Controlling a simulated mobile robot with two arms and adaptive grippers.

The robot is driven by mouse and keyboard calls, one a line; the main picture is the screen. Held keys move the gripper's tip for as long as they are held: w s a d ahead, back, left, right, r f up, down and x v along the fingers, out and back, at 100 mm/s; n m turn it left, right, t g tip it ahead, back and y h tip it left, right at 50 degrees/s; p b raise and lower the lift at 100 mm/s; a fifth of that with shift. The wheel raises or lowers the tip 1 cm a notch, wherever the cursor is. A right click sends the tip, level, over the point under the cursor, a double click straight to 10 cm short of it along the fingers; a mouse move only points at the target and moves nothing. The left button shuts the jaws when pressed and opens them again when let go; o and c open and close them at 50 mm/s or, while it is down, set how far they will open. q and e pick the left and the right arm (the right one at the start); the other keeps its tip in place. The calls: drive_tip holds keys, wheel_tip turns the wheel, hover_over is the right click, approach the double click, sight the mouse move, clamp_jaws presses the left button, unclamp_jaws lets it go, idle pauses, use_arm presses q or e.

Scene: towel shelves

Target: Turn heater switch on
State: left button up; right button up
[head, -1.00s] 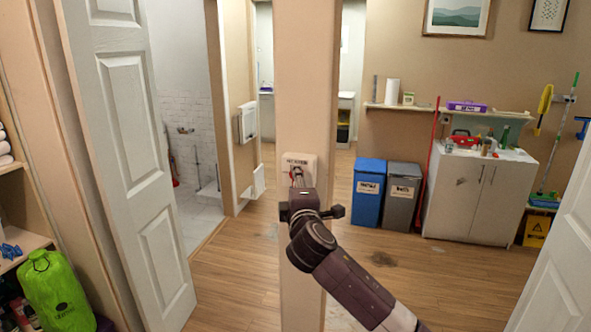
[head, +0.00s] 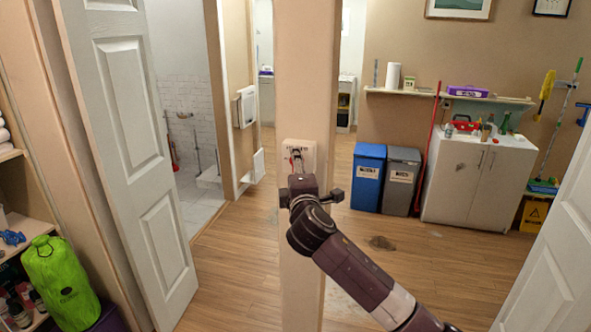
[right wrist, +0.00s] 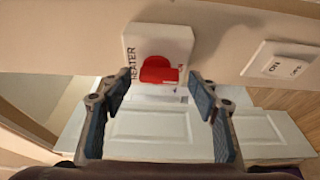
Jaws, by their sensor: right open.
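My right gripper (right wrist: 160,92) is open and empty. In the right wrist view its two blue-padded fingers sit left and right of the knob, and the knob shows just beyond the gap between them. I cannot tell whether the fingertips touch the box. My left gripper is not in view.
A second white switch plate (right wrist: 283,62) with "ON" lettering is right of the heater box in the wrist view. A white door (head: 125,150) stands left of the post (head: 305,80), another door (head: 560,250) at right. Blue (head: 368,175) and grey (head: 401,180) bins stand behind.

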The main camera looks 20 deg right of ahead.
drive_tip(key=v, duration=1.2)
